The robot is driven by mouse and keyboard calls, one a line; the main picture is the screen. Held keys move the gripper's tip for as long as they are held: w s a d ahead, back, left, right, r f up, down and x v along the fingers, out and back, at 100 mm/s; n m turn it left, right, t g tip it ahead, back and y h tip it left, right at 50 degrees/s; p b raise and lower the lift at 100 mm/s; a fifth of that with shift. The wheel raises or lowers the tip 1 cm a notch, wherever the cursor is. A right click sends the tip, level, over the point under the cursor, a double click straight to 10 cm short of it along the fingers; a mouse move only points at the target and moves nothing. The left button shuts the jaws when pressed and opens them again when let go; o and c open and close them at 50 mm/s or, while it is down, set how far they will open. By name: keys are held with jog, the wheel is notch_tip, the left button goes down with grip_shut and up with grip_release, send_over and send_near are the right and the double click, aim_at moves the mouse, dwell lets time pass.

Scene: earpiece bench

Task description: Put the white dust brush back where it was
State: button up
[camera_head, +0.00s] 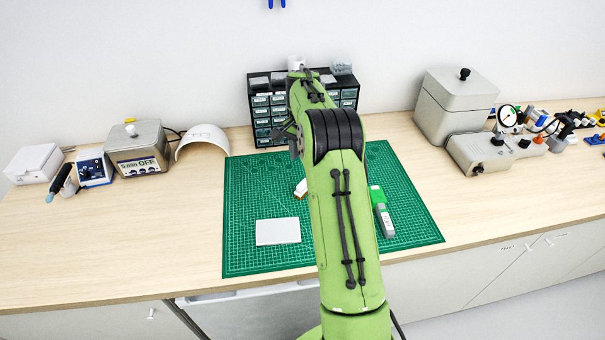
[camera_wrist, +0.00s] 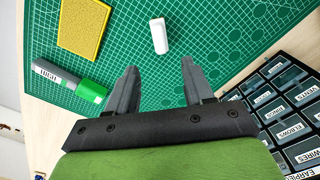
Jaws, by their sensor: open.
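A small white block-like thing, likely the white dust brush (camera_wrist: 160,36), lies on the green cutting mat (camera_wrist: 215,22) in the wrist view. In the head view a small white piece with a brown end (camera_head: 301,188) lies on the mat just left of my arm and looks like the same thing. My gripper (camera_wrist: 159,85) is open and empty, its two fingers apart. The white thing lies beyond the fingertips, roughly in line with the gap and not touched. In the head view my arm largely hides the gripper.
Labelled drawers (camera_head: 262,113) stand at the mat's back edge. A grey-green tool marked HIGH (camera_wrist: 72,83) and a yellow pad (camera_wrist: 83,27) lie on the mat. A white slab (camera_head: 278,231) lies at front left. The mat's left part is clear.

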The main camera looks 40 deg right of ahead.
jog(key=s+a+r+n+t+h, duration=0.1)
jog(key=s+a+r+n+t, duration=0.2)
jog(key=s+a+r+n, duration=0.75)
jog(key=s+a+r+n+t, duration=0.1)
jog(key=s+a, duration=0.5)
jog(key=s, duration=0.3)
jog(key=s+a+r+n+t+y, duration=0.1)
jog(key=s+a+n, duration=0.1)
jog(key=s+a, duration=0.5)
jog(key=s, duration=0.3)
jog(key=shift+t, duration=0.3)
jog(key=shift+s+n, duration=0.1)
jog(key=shift+n, duration=0.15)
jog(key=shift+r, duration=0.1)
